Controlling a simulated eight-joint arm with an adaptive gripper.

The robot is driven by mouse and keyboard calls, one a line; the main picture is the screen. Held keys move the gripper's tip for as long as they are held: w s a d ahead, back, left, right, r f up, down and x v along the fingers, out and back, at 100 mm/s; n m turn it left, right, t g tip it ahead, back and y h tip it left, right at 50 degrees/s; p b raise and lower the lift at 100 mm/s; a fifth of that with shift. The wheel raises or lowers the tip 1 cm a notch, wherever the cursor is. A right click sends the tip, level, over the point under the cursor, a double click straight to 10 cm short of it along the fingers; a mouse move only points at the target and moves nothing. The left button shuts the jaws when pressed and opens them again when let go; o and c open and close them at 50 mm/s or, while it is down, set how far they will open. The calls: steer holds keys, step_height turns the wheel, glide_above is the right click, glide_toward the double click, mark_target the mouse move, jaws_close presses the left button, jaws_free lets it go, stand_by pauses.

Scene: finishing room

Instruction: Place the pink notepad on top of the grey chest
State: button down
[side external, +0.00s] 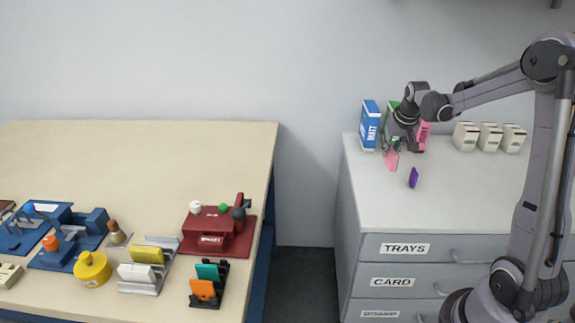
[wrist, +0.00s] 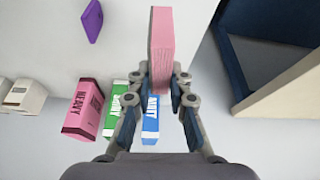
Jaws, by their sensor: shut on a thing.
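The pink notepad (wrist: 161,45) is held between the two fingers of my gripper (wrist: 160,85) in the wrist view. In the side view the pink notepad (side external: 391,160) hangs upright below my gripper (side external: 392,146), over the back left part of the grey chest's top (side external: 450,190). I cannot tell whether its lower edge touches the chest top. My gripper is shut on the notepad and partly hides the boxes behind it.
A purple pad (side external: 413,177) stands on the chest close to the pink notepad. A blue box (side external: 369,126), a green box and a pink box (side external: 425,133) stand behind. Several off-white blocks (side external: 490,137) are at the back right. The chest's front top is clear. A workbench (side external: 130,160) stands left, across a gap.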

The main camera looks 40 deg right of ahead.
steer(key=s+d+f+m+g+h, duration=0.1)
steer(key=s+d+m, duration=0.25)
steer(key=s, duration=0.45)
steer(key=s+d+f+m+h, duration=0.15)
steer(key=s+d, duration=0.25)
steer(key=s, duration=0.5)
steer(key=shift+m+y, duration=0.4)
steer(key=shift+y, duration=0.05)
steer(key=shift+w+a+f, duration=0.1)
steer(key=shift+f, duration=1.8)
steer(key=shift+a+f, duration=0.1)
steer(key=shift+f, duration=1.75)
steer(key=shift+f, duration=0.1)
steer(key=c, duration=1.3)
jaws_free()
steer(key=shift+o, duration=0.2)
